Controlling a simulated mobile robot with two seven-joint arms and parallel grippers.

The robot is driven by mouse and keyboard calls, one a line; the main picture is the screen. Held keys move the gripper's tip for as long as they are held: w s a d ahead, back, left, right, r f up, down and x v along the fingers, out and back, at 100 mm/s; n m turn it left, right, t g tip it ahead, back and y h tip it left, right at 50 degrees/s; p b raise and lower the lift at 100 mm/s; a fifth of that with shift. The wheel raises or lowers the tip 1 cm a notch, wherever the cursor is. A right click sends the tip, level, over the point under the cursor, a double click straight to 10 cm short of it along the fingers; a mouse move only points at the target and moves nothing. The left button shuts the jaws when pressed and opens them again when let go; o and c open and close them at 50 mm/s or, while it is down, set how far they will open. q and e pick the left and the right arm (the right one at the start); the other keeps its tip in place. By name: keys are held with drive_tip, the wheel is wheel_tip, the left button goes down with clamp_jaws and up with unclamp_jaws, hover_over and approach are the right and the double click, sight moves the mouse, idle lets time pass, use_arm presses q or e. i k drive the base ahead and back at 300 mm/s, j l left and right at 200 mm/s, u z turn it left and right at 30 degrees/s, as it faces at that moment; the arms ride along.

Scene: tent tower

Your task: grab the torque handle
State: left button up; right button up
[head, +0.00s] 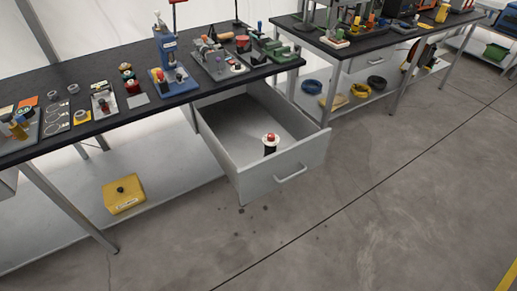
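A small upright object (270,143) with a black body, a pale collar and a red top stands in the open drawer (222,143), near its front panel. It may be the torque handle, but it is too small for me to be sure. The drawer is pale grey, pulled out from under the black-topped workbench, with a bar handle (291,174) on its front. The rest of the drawer floor looks bare. Neither of my grippers shows in the head view.
The workbench (130,124) carries tools, small parts and a blue press (167,48). A yellow box (124,195) sits on the lower shelf. A second bench (372,48) stands at the back right. The concrete floor in front of the drawer is clear.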

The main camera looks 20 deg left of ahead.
sight(270, 148)
drive_tip(key=i+l+u, duration=0.1)
drive_tip(key=u, duration=0.3)
drive_tip(key=i+l+u, duration=0.2)
drive_tip(key=u, duration=0.15)
drive_tip(key=i+l+u, duration=0.15)
drive_tip(key=u, duration=0.25)
drive_tip(key=l+u, duration=0.35)
drive_tip(key=i+j, duration=0.05)
